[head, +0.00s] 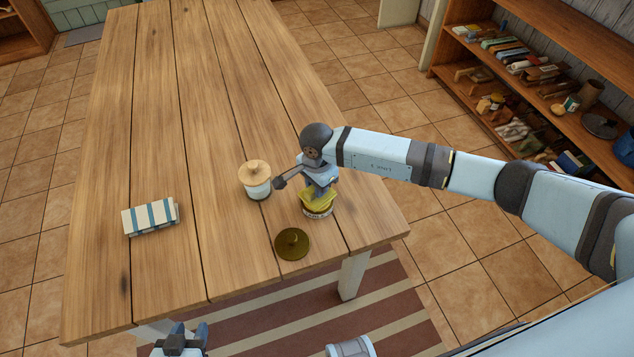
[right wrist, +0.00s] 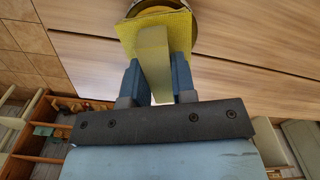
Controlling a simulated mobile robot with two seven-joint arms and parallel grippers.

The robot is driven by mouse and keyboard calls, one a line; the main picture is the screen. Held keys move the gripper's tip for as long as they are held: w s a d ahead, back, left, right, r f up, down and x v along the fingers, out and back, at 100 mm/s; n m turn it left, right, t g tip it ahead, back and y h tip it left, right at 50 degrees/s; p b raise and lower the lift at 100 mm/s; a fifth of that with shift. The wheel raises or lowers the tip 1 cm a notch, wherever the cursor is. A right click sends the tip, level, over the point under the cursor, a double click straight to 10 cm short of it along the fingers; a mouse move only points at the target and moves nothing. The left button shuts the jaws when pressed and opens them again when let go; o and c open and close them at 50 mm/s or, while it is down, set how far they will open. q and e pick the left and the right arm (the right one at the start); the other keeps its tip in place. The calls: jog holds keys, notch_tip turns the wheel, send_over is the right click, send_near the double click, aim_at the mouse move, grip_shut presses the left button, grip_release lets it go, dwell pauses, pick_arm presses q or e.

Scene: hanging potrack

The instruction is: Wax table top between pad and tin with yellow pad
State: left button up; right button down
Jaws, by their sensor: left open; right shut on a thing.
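My right gripper (head: 320,190) is shut on the yellow pad (head: 316,202) by its pale upright grip, which shows between the fingers in the right wrist view (right wrist: 154,58). The pad is at the mouth of a round labelled tin (head: 317,213) near the right edge of the wooden table top (head: 225,110). Whether the pad touches the wax is hidden. A folded blue-and-white striped cloth pad (head: 151,217) lies on the left of the table. My left gripper (head: 180,342) is open and empty, low in front of the table.
A round brass-coloured lid (head: 293,244) lies in front of the tin. The table between jar and striped cloth is clear. A loaded shelf (head: 540,90) stands far right.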

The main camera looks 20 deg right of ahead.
dwell(0.4)
jog(key=shift+f+b, duration=0.5)
jog(key=shift+f, duration=0.05)
dwell(0.5)
dwell(0.4)
jog(key=shift+s, duration=0.1)
dwell(1.0)
jog(key=shift+r+p, duration=0.8)
jog(key=shift+r, duration=1.2)
jog(key=shift+r+p, duration=0.65)
jog(key=shift+r, duration=0.85)
